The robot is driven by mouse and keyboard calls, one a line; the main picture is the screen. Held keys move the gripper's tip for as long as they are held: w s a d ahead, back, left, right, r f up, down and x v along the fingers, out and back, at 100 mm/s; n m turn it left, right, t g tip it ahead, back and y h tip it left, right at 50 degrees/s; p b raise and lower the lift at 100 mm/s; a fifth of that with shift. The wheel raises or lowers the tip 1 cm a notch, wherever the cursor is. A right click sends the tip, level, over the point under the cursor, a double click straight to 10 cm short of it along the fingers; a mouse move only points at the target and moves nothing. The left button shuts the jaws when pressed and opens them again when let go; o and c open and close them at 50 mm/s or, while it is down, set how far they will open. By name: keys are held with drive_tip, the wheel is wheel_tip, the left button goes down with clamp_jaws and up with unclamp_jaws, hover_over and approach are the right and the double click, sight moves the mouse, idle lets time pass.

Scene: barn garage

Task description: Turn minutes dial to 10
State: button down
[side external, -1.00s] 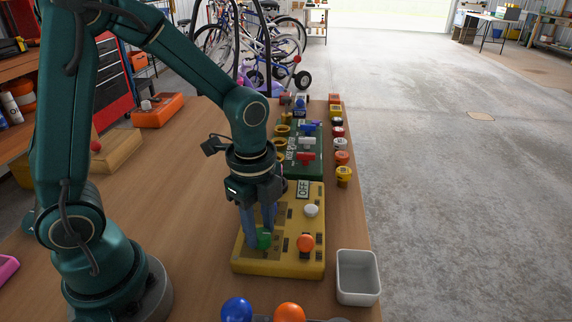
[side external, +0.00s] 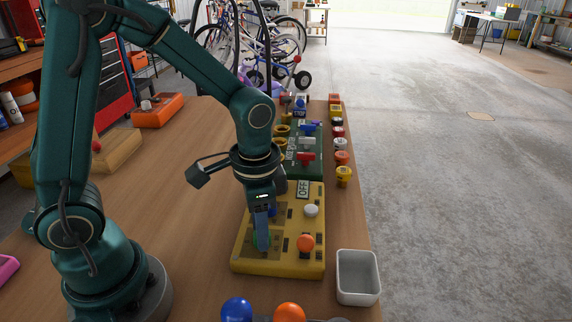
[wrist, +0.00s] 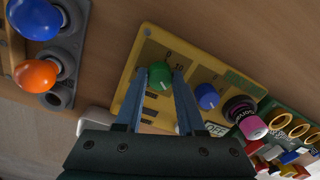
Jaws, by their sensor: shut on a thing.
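A yellow panel (side external: 313,262) lies on the bench with a green dial, a blue dial (wrist: 207,96), a white knob (side external: 311,210), an orange knob (side external: 305,242) and an OFF sign (side external: 303,189). My gripper (side external: 262,245) points down at the panel's near left part. In the wrist view my gripper (wrist: 161,75) has its two fingers on either side of the green dial (wrist: 162,73), shut on it. Small marks, seemingly 0 and 10, show beside this dial. Its pointer is not clear. In the side view the fingers mostly hide the green dial.
A white bin (side external: 358,278) stands right of the panel. A blue ball-topped knob (side external: 237,310) and an orange one (side external: 290,312) are at the front. A green panel (side external: 318,165) with levers lies behind. Several coloured buttons line the bench's right edge.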

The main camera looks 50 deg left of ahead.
drive_tip(key=n, duration=1.1)
drive_tip(key=shift+w+d, duration=0.1)
drive_tip(key=shift+n+g, duration=0.3)
drive_tip(key=shift+n, duration=1.6)
drive_tip(key=c, duration=0.5)
unclamp_jaws()
drive_tip(key=shift+r, duration=0.1)
drive_tip(key=shift+w+d+r, duration=0.1)
drive_tip(key=shift+r, duration=2.35)
